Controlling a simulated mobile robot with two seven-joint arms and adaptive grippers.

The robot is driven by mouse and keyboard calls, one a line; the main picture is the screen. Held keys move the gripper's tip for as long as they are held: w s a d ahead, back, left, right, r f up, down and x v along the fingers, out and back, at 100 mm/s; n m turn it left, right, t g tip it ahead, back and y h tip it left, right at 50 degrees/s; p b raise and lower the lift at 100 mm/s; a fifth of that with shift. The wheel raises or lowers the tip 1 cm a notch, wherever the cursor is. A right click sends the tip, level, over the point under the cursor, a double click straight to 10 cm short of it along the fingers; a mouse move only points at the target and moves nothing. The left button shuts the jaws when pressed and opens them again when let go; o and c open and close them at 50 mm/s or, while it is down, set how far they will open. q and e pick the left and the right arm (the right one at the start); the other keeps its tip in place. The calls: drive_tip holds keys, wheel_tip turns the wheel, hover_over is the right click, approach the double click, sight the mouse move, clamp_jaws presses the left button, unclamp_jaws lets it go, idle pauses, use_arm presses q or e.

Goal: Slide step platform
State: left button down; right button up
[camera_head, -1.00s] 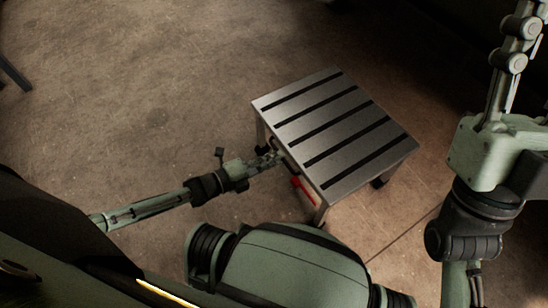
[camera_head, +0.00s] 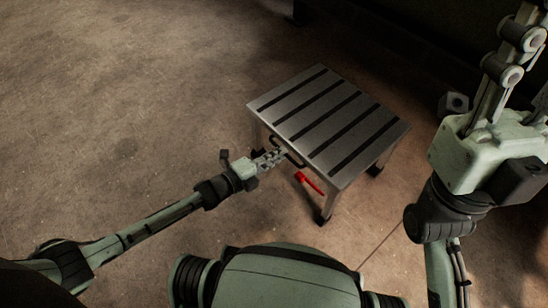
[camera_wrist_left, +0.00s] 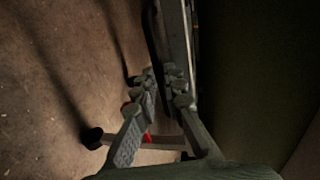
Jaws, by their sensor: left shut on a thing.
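The step platform (camera_head: 330,120) is a low grey metal stool with dark slots across its top, standing upright on the floor in front of me. A dark handle (camera_head: 291,155) is on its near left side, with a red lever (camera_head: 309,182) below it. My left gripper (camera_head: 280,154) is shut on the handle at that side. In the left wrist view, the fingers (camera_wrist_left: 160,75) close around the dark handle bar beside the platform's edge (camera_wrist_left: 187,35). My right arm is at the right of the head view; its gripper is out of view.
Bare concrete floor (camera_head: 110,110) is open to the left of the platform. A dark wall or structure (camera_head: 400,45) stands behind it. A platform foot (camera_wrist_left: 92,138) rests on the floor in the left wrist view.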

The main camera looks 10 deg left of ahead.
use_arm(q)
drive_tip(key=c, duration=1.9)
unclamp_jaws()
drive_tip(key=shift+a, duration=0.1)
drive_tip(key=v, duration=1.2)
